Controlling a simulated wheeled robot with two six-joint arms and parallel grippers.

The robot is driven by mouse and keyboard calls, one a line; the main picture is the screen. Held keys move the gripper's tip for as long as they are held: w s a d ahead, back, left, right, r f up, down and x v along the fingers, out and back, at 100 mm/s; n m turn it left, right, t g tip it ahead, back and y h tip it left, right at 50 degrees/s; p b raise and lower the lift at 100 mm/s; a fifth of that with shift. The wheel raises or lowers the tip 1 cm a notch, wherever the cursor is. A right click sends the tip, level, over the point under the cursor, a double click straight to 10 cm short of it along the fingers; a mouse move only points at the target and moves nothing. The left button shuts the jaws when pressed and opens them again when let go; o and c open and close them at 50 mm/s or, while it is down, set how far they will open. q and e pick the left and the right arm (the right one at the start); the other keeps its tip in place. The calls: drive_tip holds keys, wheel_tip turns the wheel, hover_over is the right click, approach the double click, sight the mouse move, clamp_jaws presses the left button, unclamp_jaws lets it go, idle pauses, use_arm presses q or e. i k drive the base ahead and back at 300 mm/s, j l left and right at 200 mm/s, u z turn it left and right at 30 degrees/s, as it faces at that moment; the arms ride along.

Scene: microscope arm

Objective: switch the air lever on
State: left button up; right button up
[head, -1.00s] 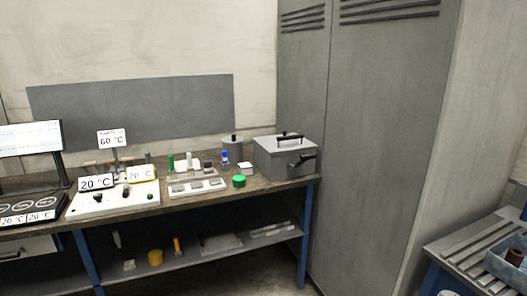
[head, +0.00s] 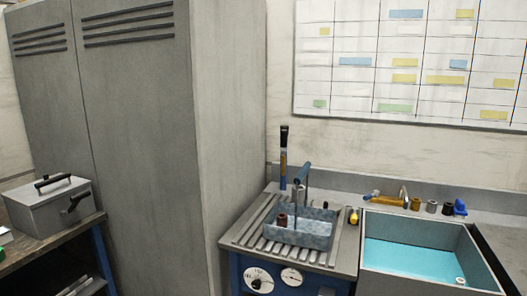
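I cannot pick out the air lever for certain. A small yellow-topped fitting (head: 353,216) stands on the bench between the blue-grey tray and the sink. A blue fitting (head: 460,207) sits at the back right of the sink. Two round dials, one larger (head: 259,281) and one smaller (head: 292,277), are on the blue front below the slatted drainer. Neither of my grippers is in view.
A slatted drainer (head: 249,228) carries a blue-grey tray (head: 300,238) with a brown piece in it. A sink (head: 416,262) of turquoise liquid is at right. A tall grey locker (head: 140,130) and a grey lidded box (head: 50,207) are at left.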

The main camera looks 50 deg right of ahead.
sight(354, 210)
drive_tip(key=z, duration=1.6)
